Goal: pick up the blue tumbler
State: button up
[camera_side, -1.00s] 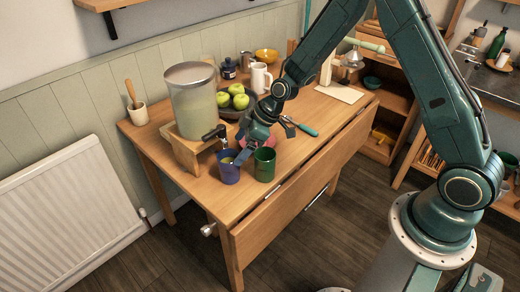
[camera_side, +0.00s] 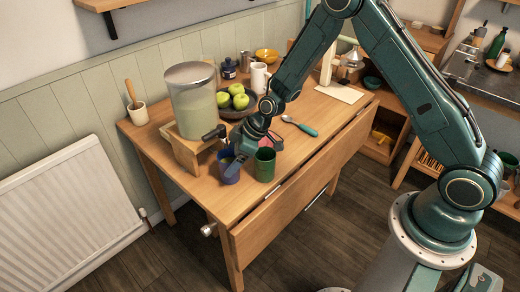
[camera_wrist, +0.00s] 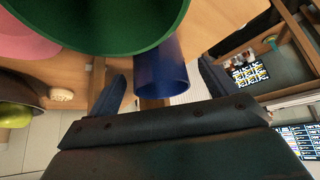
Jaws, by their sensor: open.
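In the wrist view the blue tumbler (camera_wrist: 161,72) shows between the two spread fingers of my gripper (camera_wrist: 163,78). I cannot tell whether either finger touches it.
A green tumbler (camera_side: 265,166) stands close to the right of the blue one and looms large in the wrist view (camera_wrist: 100,25). A bowl of green apples (camera_side: 238,112) and a teal-handled utensil (camera_side: 304,128) lie farther back.

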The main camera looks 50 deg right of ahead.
dwell(0.4)
jog(key=c, duration=1.5)
jog(key=shift+r, duration=0.35)
jog(key=shift+r, duration=0.3)
jog(key=s, duration=0.8)
jog(key=shift+r, duration=6.75)
jog(key=shift+r, duration=0.15)
